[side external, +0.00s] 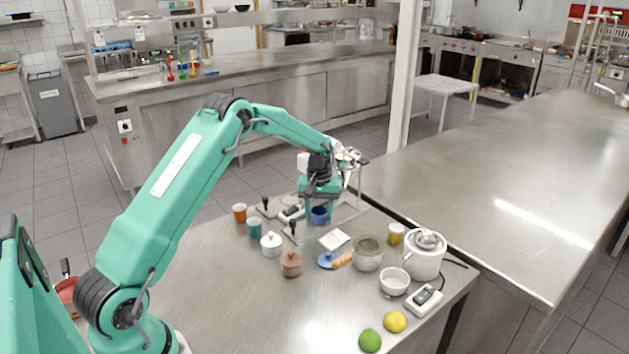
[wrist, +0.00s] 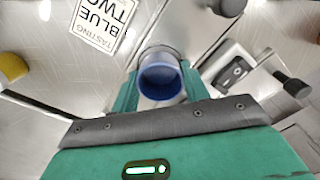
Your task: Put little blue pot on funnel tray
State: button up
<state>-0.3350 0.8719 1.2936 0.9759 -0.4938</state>
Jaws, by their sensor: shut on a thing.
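The little blue pot (side external: 319,215) is between the fingers of my gripper (side external: 319,208), which is shut on it. In the wrist view the pot (wrist: 161,80) shows its open mouth, with a blue inside and no lid on it. A blue lid (side external: 326,260) lies apart on the table. A flat, pale plate with black knobs at its side, seemingly the funnel tray (side external: 347,210), shows around and behind the pot. My wrist hides part of it and of the stand behind. I cannot tell whether the pot touches the plate.
A card reading "TASTING BLUE TWO" (wrist: 103,20) lies beside the pot. An orange cup (side external: 240,213), teal cup (side external: 255,227), white lidded pot (side external: 271,244) and terracotta pot (side external: 291,264) stand left. A bowl (side external: 394,281) and white cooker (side external: 425,258) stand right. The near-left table is clear.

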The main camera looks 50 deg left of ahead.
jog(key=shift+f, duration=0.25)
dwell(0.8)
jog(key=o, duration=1.4)
jog(key=shift+s+f, duration=0.1)
jog(key=shift+r, duration=0.2)
jog(key=shift+r, duration=3.5)
jog(key=shift+r, duration=0.1)
